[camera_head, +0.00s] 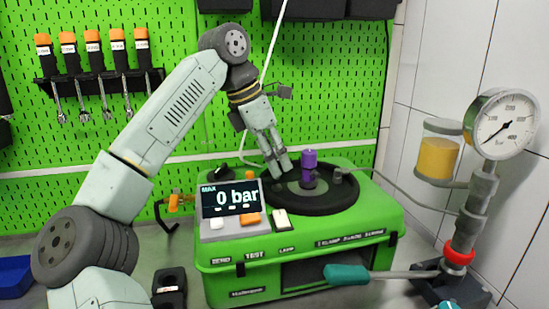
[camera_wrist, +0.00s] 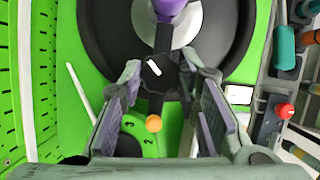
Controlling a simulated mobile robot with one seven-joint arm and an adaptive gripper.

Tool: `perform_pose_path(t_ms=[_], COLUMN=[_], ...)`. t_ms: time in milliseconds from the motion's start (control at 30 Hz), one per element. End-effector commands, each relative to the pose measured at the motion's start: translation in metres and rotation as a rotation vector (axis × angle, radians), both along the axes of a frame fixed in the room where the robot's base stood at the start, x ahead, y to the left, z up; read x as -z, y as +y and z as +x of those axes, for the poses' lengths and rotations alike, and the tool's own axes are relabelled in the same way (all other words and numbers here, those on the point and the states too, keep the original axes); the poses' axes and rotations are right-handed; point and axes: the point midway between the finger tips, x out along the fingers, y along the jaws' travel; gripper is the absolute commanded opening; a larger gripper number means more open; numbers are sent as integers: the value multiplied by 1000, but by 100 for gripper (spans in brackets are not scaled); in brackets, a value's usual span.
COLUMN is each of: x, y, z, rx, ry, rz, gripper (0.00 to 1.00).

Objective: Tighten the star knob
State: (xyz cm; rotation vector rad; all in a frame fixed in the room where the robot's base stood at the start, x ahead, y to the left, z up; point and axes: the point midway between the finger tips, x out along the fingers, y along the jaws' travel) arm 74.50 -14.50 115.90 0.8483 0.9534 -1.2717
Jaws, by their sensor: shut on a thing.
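The star knob (camera_wrist: 158,73) is black with lobed edges and a white mark on top. It lies between my fingertips in the wrist view, on the green pump testbench (camera_head: 350,235). My gripper (camera_wrist: 169,73) points down and is shut on the knob, one finger on each side. In the head view my gripper (camera_head: 279,166) reaches down at the left part of the round black plate (camera_head: 328,199), and its fingers hide the knob. The display (camera_head: 229,198) reads 0 bar.
A purple cylinder (camera_head: 309,166) stands on the plate close to my fingers. An orange-tipped lever (camera_wrist: 153,124) is beside the knob. A pressure gauge (camera_head: 502,124) and a teal-handled lever (camera_head: 347,273) are at the right. Tools hang on the green wall.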

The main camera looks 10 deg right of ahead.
Motion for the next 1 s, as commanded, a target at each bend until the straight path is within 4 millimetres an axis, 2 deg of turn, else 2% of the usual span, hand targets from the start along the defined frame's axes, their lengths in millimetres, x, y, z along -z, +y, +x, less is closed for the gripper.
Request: perform_pose_path(t_ms=[600,1000], x=[-2,-2], y=[0,-1], z=[4,6], rx=[572,841], ry=[0,-3], rz=[2,3], gripper=[2,2])
